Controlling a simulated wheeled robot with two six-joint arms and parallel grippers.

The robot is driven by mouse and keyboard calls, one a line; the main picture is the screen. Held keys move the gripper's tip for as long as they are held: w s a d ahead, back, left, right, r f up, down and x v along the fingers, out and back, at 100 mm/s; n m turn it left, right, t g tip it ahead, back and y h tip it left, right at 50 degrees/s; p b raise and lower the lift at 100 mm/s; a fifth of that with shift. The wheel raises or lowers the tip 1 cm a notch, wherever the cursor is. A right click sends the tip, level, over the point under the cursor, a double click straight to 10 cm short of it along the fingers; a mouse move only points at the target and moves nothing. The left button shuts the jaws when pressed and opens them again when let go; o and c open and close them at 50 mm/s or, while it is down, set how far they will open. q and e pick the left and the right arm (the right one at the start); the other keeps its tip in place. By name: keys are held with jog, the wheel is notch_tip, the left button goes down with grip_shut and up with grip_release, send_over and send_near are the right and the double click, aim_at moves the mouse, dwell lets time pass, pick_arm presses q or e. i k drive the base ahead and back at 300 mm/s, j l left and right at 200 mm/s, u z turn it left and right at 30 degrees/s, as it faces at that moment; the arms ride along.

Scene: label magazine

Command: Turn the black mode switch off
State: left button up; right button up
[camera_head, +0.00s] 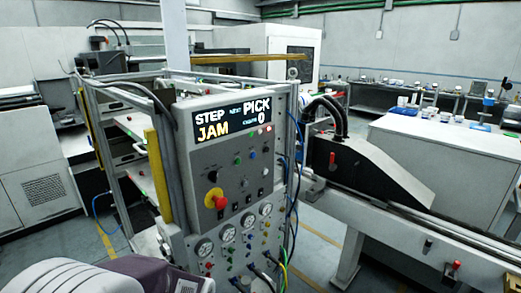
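A grey control panel (190,160) stands near the middle of the head view, turned slightly to the right. A small black rotary knob (212,176), which looks like the black mode switch, sits on its left side, below the display and just above the red and yellow emergency stop (215,199). The knob is too small for me to read its setting. The display (231,118) shows "STEP", "NEXT PICK", "JAM" in yellow and a count of 0. Neither of my grippers is in view, and nothing touches the knob.
Small coloured buttons (238,160) lie right of the knob. Several round gauges (203,247) and cables sit below. A metal frame with a yellow post (158,175) stands left of the panel. A conveyor (430,235) runs at right. The space before the knob looks clear.

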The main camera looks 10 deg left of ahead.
aim_at(213, 176)
jog(key=i+l+u, duration=0.55)
jog(key=u, duration=0.15)
jog(key=i+l+u, duration=0.2)
jog(key=l+u, duration=0.15)
